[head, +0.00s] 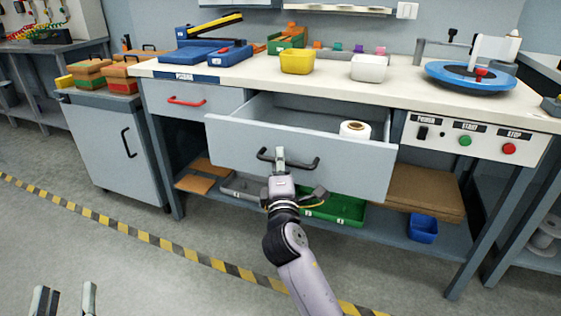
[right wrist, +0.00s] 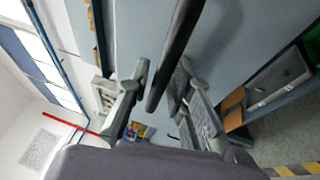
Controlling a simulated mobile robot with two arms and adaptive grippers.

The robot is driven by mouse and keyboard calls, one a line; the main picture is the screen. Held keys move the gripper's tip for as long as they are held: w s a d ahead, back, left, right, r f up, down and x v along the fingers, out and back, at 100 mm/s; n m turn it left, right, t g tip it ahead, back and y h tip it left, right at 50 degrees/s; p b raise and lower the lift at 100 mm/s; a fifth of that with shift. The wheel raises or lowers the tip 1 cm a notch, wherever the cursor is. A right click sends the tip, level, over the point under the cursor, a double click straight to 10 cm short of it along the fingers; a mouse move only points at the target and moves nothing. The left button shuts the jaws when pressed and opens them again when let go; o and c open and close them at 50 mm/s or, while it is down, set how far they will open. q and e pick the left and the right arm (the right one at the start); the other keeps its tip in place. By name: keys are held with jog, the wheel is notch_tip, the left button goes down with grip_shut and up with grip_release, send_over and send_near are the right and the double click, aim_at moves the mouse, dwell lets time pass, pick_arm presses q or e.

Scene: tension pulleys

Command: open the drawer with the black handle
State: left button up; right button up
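The drawer (head: 235,140) with the black handle (head: 310,163) stands pulled out from the workbench, its interior showing from above. A pale roll (head: 355,131) stands inside at its right. My right gripper (head: 280,158) is at the middle of the handle. In the right wrist view the dark handle bar (right wrist: 178,48) passes between the two fingers of this gripper (right wrist: 164,80). The fingers are apart, with a gap visible beside the bar. My left gripper (head: 64,300) is open and empty at the bottom left, far from the drawer.
A closed drawer with a red handle (head: 187,101) is to the left. A control panel with buttons (head: 475,138) is to the right. Below, the shelf holds a green tray (head: 338,207), a blue bin (head: 423,228) and a cardboard box (head: 425,190). The floor in front is clear.

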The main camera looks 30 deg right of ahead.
jog(key=v, duration=1.2)
